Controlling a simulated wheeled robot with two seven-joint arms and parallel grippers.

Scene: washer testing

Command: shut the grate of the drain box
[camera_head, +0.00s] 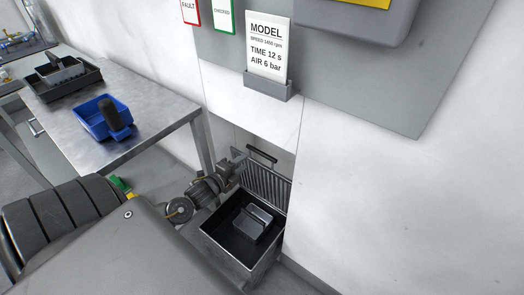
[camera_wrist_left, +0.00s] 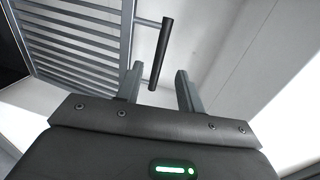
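The drain box (camera_head: 212,243) is a grey metal box with a dark inside, low on the floor by the wall. Its slatted grate (camera_head: 268,187) stands raised at the back of the box; its bars fill the upper left of the left wrist view (camera_wrist_left: 75,45). A black bar handle (camera_head: 262,154) is on the grate's upper edge. My left gripper (camera_head: 238,160) is beside the handle. In the left wrist view its two fingers are apart, with the handle's near end (camera_wrist_left: 160,60) showing between them. Contact with the handle cannot be told. My right gripper is out of view.
A grey metal piece (camera_head: 252,222) lies inside the box. A steel table (camera_head: 150,103) at the left carries a blue bin (camera_head: 90,117) and a dark tray (camera_head: 45,91). A sign holder (camera_head: 268,87) is on the wall above the grate.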

